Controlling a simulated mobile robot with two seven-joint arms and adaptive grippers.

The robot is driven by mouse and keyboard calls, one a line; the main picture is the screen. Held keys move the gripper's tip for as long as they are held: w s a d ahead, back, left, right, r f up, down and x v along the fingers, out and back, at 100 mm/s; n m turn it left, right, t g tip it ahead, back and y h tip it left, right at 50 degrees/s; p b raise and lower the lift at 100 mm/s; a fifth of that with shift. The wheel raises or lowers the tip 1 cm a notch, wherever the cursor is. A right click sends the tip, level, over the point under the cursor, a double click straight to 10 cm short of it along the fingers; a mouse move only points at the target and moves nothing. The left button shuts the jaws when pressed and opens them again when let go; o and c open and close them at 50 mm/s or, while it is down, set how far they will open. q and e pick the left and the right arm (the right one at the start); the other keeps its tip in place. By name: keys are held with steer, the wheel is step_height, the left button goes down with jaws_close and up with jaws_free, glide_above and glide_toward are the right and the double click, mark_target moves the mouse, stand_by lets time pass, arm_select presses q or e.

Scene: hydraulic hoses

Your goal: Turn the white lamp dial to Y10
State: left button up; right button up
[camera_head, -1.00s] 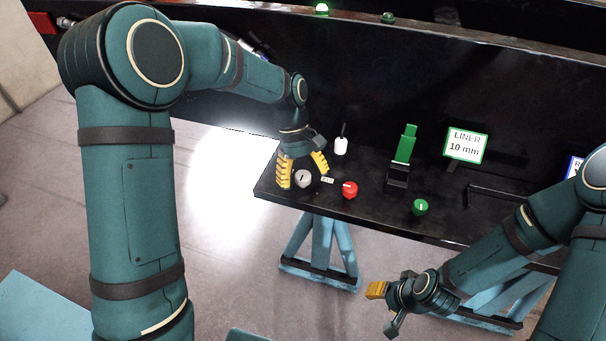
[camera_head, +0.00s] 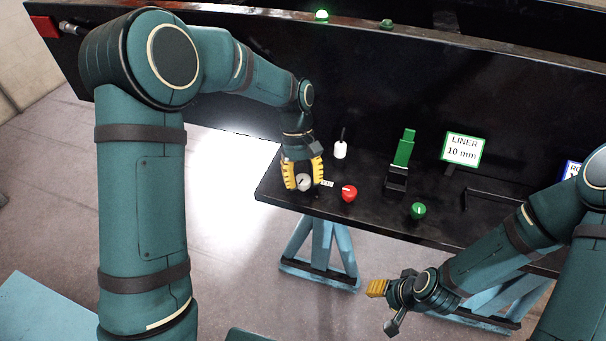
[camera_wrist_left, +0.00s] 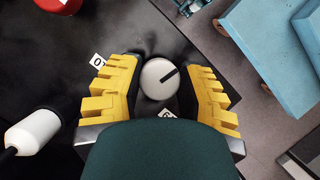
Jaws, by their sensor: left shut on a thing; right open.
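The white dial (camera_head: 304,182) with a black pointer line sits on the black bench near its left end. In the left wrist view the dial (camera_wrist_left: 160,79) lies between the yellow fingers, and its line points to the upper right. My left gripper (camera_head: 304,174) is around the dial and shut on it; it also shows in the left wrist view (camera_wrist_left: 158,88). Small white labels lie beside it: one reads 0 (camera_wrist_left: 97,61), the other (camera_wrist_left: 166,114) is partly hidden. My right gripper (camera_head: 384,303) is open and empty, low in front of the bench.
A red dial (camera_head: 349,193) and a green dial (camera_head: 418,210) stand to the right on the bench. A white cylinder (camera_head: 340,150) stands behind. A green block in a black holder (camera_head: 397,180) and a LINER 10 mm sign (camera_head: 463,149) are further right.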

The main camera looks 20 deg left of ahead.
arm_select(q)
steer(key=m+y+p, duration=0.1)
steer(key=m, duration=0.2)
steer(key=shift+m+g+p, duration=0.3)
steer(key=shift+m+p, duration=0.1)
steer(key=m+y+p, duration=0.1)
steer(key=m, duration=0.2)
steer(key=shift+d+m+y, duration=0.1)
steer(key=shift+m+y, duration=0.2)
steer(key=shift+y, duration=0.1)
steer(key=m, duration=0.2)
steer(key=m+y, duration=0.1)
steer(key=m, duration=0.1)
steer(key=shift+s+y+p, duration=0.1)
steer(key=shift+y+p, duration=0.2)
steer(key=shift+p, duration=0.1)
steer(key=shift+f+m+t+y, duration=0.1)
steer(key=shift+m+t+y, duration=0.25)
steer(key=shift+m, duration=0.7)
steer(key=shift+m+t+y, duration=0.25)
steer(key=shift+m+y, duration=0.1)
steer(key=shift+m, duration=0.7)
steer(key=o, duration=1.2)
